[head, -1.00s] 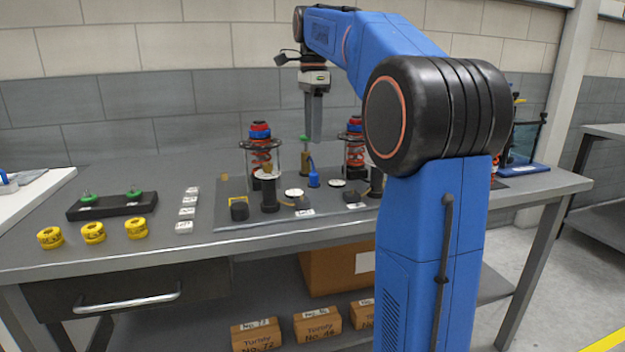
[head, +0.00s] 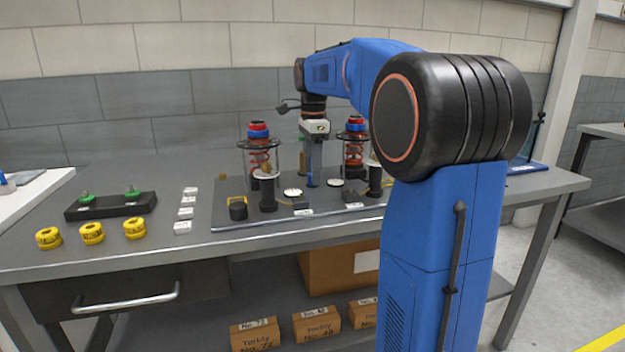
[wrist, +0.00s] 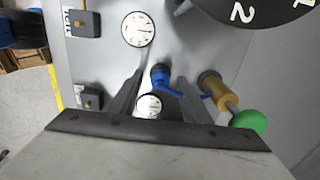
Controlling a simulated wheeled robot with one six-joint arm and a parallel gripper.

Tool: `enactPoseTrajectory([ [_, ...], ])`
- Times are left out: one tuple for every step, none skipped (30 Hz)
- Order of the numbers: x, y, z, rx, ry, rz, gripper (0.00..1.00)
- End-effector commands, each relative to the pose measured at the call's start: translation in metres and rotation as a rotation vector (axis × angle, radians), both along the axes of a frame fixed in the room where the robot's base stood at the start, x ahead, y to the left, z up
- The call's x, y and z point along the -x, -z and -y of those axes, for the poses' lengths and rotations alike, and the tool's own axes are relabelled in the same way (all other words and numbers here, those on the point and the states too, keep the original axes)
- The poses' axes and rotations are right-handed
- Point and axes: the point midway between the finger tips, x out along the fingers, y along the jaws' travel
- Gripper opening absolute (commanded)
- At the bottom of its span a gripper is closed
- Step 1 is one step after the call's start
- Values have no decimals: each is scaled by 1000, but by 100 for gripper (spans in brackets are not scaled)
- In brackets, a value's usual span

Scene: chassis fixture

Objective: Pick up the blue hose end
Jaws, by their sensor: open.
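The blue hose end (wrist: 161,77) stands on the grey fixture plate (wrist: 100,58) in the wrist view, with a thin blue piece running off to its right. My gripper (wrist: 158,82) is open, with one finger on each side of the hose end and no clear contact. In the head view my gripper (head: 312,172) points straight down over the plate. Only a little of the blue hose end (head: 312,182) shows there at the fingertips.
Close right in the wrist view is a brass fitting with a green knob (wrist: 248,122). White dial gauges (wrist: 138,29) lie nearby. Two red spring struts (head: 260,155) flank the gripper. Yellow rings (head: 92,233) and a black tray (head: 110,207) are at left.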

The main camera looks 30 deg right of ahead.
Motion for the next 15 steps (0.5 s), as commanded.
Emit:
enactPoseTrajectory([
  [0,2,0,0,0,0,44],
  [0,3,0,0,0,1,44],
  [0,4,0,0,0,1,44],
  [0,4,0,0,0,1,44],
  [0,4,0,0,0,1,44],
  [0,4,0,0,0,1,44],
  [0,4,0,0,0,1,44],
  [0,4,0,0,0,1,44],
  [0,4,0,0,0,1,39],
  [0,4,0,0,0,1,32],
  [0,4,0,0,0,1,25],
  [0,4,0,0,0,1,15],
  [0,4,0,0,0,1,8],
  [0,4,0,0,0,1,1],
  [0,4,0,0,0,1,0],
])
